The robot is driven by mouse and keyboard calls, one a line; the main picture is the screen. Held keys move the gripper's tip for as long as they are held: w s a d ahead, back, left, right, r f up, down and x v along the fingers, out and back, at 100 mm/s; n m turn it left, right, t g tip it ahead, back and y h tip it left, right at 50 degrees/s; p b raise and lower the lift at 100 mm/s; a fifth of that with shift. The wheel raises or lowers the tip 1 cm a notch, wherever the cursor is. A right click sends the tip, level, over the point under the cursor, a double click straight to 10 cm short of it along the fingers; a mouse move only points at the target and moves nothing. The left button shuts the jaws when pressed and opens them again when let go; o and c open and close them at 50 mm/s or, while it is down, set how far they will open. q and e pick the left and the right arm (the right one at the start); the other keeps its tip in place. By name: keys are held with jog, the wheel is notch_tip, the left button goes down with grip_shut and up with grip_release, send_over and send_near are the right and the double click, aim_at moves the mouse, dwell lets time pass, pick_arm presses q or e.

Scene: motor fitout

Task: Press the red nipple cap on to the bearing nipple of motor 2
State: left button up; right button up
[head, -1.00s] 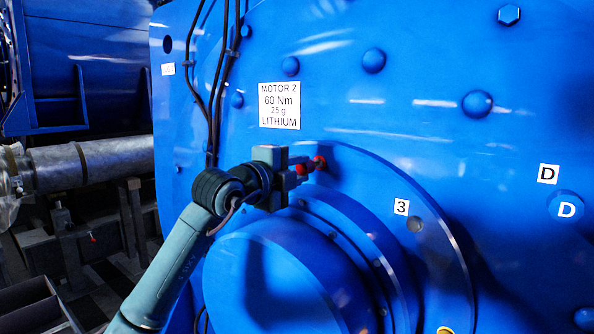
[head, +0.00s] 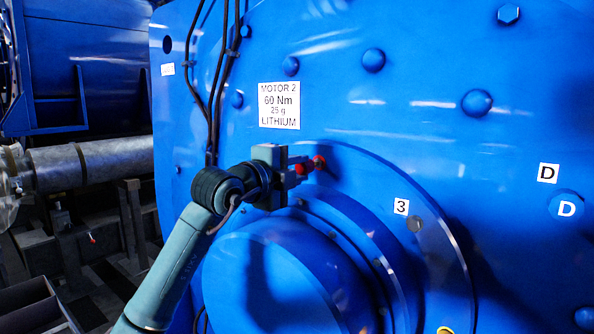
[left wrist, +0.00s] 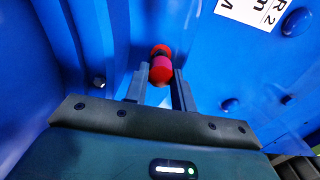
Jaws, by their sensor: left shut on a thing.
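Motor 2 (head: 420,110) is the large glossy blue housing with a white "MOTOR 2, 60 Nm, 25 g, LITHIUM" label (head: 279,106). My left gripper (head: 301,169) is just below and right of that label, its fingers pointing at the blue face. It is shut on the red nipple cap (left wrist: 160,70), which sits between the fingertips in the left wrist view. A second red spot (head: 319,162) shows just beyond the cap, at the motor face; I cannot tell if it is a part or a reflection. The bearing nipple cannot be made out clearly. My right gripper is not in view.
Black cables (head: 214,90) run down the motor left of the label. The round bearing cover (head: 270,270) bulges out below my gripper. Bolt heads (head: 477,103) stand out on the face. A grey pipe (head: 92,160) lies at left.

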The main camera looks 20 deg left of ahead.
aim_at(300, 168)
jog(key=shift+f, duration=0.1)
pick_arm(q)
jog(key=shift+w+d, duration=0.2)
jog(key=shift+w, duration=0.4)
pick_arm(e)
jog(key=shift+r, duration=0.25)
pick_arm(q)
jog(key=shift+p+x, duration=0.45)
jog(key=shift+x, duration=0.5)
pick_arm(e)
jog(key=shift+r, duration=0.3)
pick_arm(q)
jog(key=o, duration=1)
jog(key=shift+o, duration=0.2)
jog(key=shift+s, duration=0.25)
jog(key=b+v, duration=0.3)
jog(key=v, duration=0.9)
jog(key=shift+s+a, duration=0.25)
jog(key=shift+s, duration=0.05)
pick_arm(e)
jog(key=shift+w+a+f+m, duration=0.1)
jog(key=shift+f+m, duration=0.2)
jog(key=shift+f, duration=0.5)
pick_arm(q)
jog(key=shift+r, duration=0.15)
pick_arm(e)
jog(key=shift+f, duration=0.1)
